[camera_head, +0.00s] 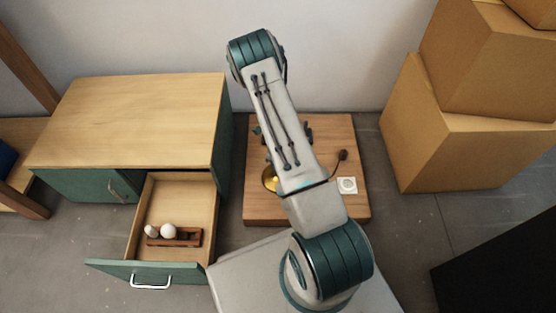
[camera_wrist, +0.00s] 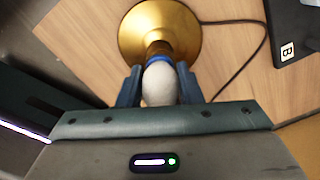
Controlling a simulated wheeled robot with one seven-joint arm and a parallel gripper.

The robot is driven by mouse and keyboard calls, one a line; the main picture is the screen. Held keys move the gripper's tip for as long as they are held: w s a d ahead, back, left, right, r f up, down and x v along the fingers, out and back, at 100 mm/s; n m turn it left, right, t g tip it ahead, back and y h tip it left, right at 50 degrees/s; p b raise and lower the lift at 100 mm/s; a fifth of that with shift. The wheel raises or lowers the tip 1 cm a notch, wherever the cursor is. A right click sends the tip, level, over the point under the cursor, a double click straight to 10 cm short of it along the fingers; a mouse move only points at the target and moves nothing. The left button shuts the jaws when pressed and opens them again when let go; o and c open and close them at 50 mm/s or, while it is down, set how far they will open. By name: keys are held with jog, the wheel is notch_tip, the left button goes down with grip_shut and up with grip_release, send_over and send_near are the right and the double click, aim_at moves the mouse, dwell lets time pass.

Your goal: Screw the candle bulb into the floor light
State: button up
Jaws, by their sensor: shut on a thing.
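The candle bulb (camera_wrist: 160,86) is a whitish, egg-shaped bulb in the wrist view. My gripper (camera_wrist: 159,84) has its two dark blue fingers on either side of it and is shut on it. The floor light (camera_wrist: 140,32) shows as a brass, dish-shaped piece just beyond the bulb. The bulb's far end lines up with the light's narrow neck, where a blue band shows. I cannot tell how far the bulb sits in the socket. In the head view only a bit of the brass of the floor light (camera_head: 268,180) shows beside my arm, which hides the gripper and bulb.
A wooden board (camera_head: 258,207) lies under the light, with a white wall-socket plate (camera_head: 347,185) and a dark cord. A black block marked B (camera_wrist: 290,30) is at the upper right. An open drawer (camera_head: 143,218) holds a rack with round white bulbs. Cardboard boxes (camera_head: 460,150) stand right.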

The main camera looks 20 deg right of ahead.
jog(key=m+p, duration=0.1)
jog(key=m, duration=0.3)
jog(key=o, duration=1.1)
jog(key=shift+d, duration=0.1)
jog(key=shift+r, duration=0.1)
notch_tip(320, 180, up, 14)
jog(key=p, duration=0.6)
jog(key=shift+f, duration=0.2)
